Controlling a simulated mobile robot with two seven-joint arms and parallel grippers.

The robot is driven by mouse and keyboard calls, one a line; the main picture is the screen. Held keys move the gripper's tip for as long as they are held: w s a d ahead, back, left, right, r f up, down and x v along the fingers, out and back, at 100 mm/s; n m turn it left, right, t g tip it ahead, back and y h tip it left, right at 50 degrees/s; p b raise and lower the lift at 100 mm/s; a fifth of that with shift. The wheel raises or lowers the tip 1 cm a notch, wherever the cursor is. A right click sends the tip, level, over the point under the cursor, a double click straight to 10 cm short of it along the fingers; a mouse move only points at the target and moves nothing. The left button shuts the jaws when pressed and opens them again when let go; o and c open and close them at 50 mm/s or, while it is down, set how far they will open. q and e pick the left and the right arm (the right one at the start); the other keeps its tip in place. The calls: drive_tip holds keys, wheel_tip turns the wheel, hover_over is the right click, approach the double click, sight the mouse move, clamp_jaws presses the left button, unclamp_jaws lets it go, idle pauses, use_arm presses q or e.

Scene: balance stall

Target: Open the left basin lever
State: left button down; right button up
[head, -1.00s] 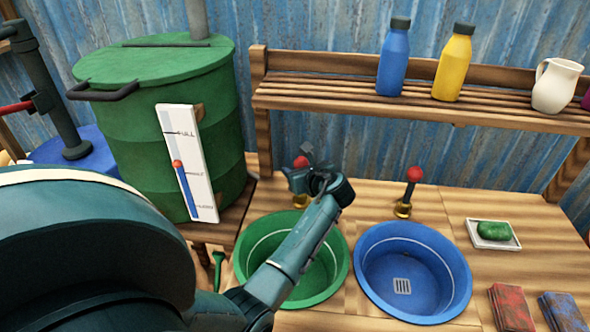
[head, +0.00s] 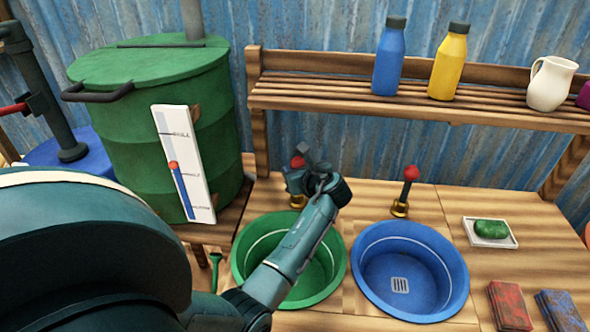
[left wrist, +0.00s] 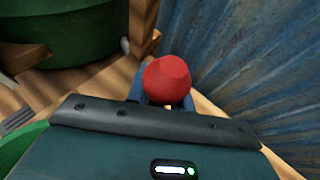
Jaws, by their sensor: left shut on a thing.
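The left basin lever has a red knob (head: 298,162) and a brass base (head: 298,201), and it stands behind the green basin (head: 318,272). My left gripper (head: 297,177) is at this lever and shut on it just below the knob. In the left wrist view the red knob (left wrist: 167,79) sits between the two blue fingers. Most of the lever's stem is hidden by my gripper. The right basin lever (head: 408,188) stands behind the blue basin (head: 410,270), its stem slightly tilted. My right gripper is not in view.
A green drum (head: 130,130) with a level gauge (head: 183,163) stands left of the basins. A shelf (head: 420,107) behind holds a blue bottle (head: 389,60), a yellow bottle (head: 449,65) and a white jug (head: 549,85). A soap dish (head: 506,241) and cloths (head: 509,306) lie at the right.

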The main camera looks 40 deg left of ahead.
use_arm(q)
drive_tip(key=shift+s+r, duration=0.1)
drive_tip(key=shift+s+d+n+t+y, duration=0.2)
drive_tip(key=shift+s+n+t+y, duration=0.2)
drive_tip(key=shift+t+y, duration=0.15)
drive_tip(key=shift+s+d+n+t+y+b, duration=0.3)
drive_tip(key=shift+s+t+y+b, duration=0.1)
drive_tip(key=shift+y+b, duration=0.35)
drive_tip(key=b, duration=0.1)
drive_tip(key=s+n+t+y+b, duration=0.1)
drive_tip(key=shift+s+d+f+b, duration=0.1)
drive_tip(key=shift+d+f+b, duration=0.2)
drive_tip(key=shift+d+b, duration=0.05)
drive_tip(key=shift+s+d+r+n+y+b, duration=0.15)
drive_tip(key=shift+s+n+y+b, duration=0.1)
drive_tip(key=shift+y+b, duration=0.25)
drive_tip(key=shift+s+d+f+n+y+b, duration=0.1)
drive_tip(key=shift+s+n+y+b, duration=0.2)
drive_tip(key=shift+b, duration=0.35)
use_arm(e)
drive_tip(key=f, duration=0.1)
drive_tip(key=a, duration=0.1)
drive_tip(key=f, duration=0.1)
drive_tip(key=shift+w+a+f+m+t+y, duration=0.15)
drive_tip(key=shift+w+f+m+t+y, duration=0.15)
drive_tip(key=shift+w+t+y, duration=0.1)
